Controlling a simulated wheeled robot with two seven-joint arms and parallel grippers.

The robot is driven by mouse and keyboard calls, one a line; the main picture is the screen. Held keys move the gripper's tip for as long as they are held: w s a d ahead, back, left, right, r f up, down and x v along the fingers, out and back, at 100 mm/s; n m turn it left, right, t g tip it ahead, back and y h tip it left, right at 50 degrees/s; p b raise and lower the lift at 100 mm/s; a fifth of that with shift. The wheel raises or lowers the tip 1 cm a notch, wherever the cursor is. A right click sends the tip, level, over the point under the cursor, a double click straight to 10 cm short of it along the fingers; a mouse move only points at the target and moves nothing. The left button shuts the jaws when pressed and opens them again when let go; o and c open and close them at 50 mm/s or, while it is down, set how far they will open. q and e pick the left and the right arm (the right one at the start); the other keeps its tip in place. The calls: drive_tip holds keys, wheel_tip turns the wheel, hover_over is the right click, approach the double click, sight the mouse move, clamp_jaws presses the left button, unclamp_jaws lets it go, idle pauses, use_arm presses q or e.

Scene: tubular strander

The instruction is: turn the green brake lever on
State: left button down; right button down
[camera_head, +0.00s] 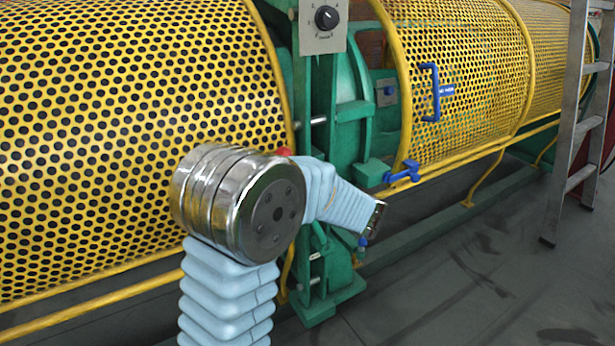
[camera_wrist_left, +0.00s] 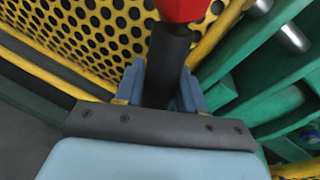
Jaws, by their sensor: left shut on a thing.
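In the left wrist view, a dark rod with a red end (camera_wrist_left: 182,9) stands between the two blue-grey fingers of my left gripper (camera_wrist_left: 162,85). The fingers are shut on it. In the head view a small red tip (camera_head: 283,152) shows just above my arm, between the yellow mesh and the green post. The rest of this lever and my left gripper's fingers are hidden there behind my arm. I cannot make out a green part of the lever. My right gripper is in neither view.
A yellow perforated guard (camera_head: 120,110) fills the left, with another (camera_head: 460,70) to the right. A green frame (camera_head: 310,90) with a black dial (camera_head: 326,17) stands between them. A blue handle (camera_head: 432,92), a blue latch (camera_head: 404,173) and a ladder (camera_head: 578,125) are right. The floor at lower right is clear.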

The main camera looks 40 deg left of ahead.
use_arm(q)
drive_tip(key=shift+s+a+f, duration=0.1)
drive_tip(key=shift+s+f, duration=0.15)
drive_tip(key=c, duration=0.8)
unclamp_jaws()
drive_tip(key=shift+s, duration=0.15)
drive_tip(key=shift+r, duration=0.1)
drive_tip(key=shift+d, duration=0.45)
drive_tip(key=v, duration=1.3)
drive_tip(key=shift+s+a, duration=0.1)
drive_tip(key=shift+a, duration=0.05)
